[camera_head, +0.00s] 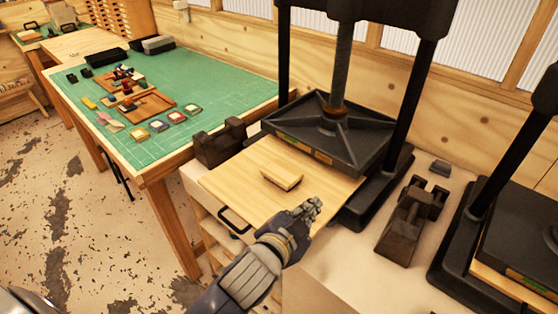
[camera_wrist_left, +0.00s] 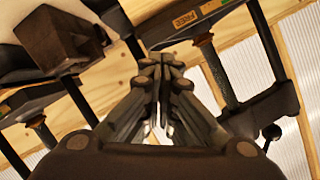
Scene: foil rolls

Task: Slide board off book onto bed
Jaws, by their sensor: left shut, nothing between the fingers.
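A pale wooden board (camera_head: 236,187) lies flat at the front of the near press, its back part under the raised black platen (camera_head: 330,130). A small wooden block (camera_head: 282,178) sits on top of the board; I cannot tell whether it is fixed to it. No book is clearly visible. The bed under the board is mostly hidden. My left gripper (camera_head: 308,208) is shut and empty, over or just beside the board's front right edge; contact cannot be told. Its closed fingers also show in the left wrist view (camera_wrist_left: 161,82). My right gripper is out of view.
A dark metal weight (camera_head: 220,143) stands left of the board, another (camera_head: 408,222) right of the press. A second press (camera_head: 520,235) stands at far right. Black press posts flank the platen.

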